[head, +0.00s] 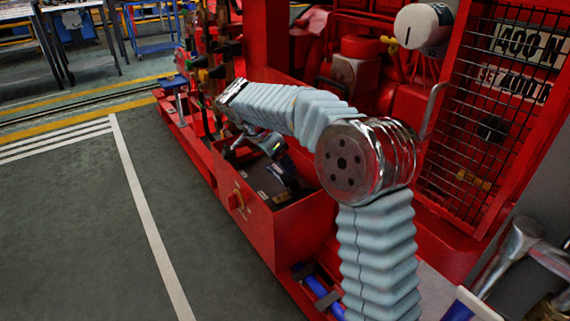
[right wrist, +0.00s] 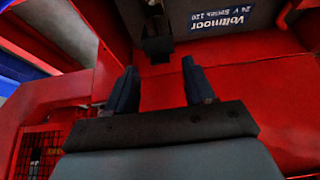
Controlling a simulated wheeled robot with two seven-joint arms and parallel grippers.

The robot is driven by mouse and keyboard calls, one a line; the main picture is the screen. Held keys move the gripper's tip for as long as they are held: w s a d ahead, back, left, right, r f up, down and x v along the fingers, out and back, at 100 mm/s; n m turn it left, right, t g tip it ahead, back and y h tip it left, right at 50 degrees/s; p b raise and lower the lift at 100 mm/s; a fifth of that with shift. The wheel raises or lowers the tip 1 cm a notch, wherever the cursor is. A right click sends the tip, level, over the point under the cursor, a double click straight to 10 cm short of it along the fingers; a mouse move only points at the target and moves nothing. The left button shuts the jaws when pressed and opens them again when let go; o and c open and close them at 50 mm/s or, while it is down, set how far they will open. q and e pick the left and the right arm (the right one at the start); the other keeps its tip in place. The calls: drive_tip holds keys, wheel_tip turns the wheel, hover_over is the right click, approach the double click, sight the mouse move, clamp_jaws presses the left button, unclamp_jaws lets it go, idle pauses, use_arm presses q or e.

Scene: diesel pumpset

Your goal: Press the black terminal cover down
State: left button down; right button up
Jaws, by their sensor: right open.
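The battery (right wrist: 225,22) shows in the right wrist view as a dark grey block labelled "Voltmaar 24 V Series 120", inside a red box. A small black piece (right wrist: 157,45), which looks like the terminal cover, stands at the battery's near edge; I cannot tell how far it is raised. My right gripper (right wrist: 158,82) is open and empty, its two dark fingers apart, with the black piece beyond the gap between them. In the head view my right arm reaches over the open red battery box (head: 285,232) and partly hides what is inside. My left gripper is out of view.
The red pumpset frame rises behind the box, with a black wire-mesh guard (head: 490,130) at the right. Red pipework with valves (head: 205,75) stands beyond my wrist. The grey floor (head: 90,230) to the left is clear, with white and yellow lines.

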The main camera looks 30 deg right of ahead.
use_arm(q)
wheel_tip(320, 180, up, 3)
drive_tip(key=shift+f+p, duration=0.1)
drive_tip(key=shift+p, duration=1.05)
use_arm(e)
drive_tip(key=v, duration=1)
drive_tip(key=shift+a, duration=0.15)
drive_tip(key=shift+r, duration=0.15)
drive_tip(key=shift+c, duration=0.3)
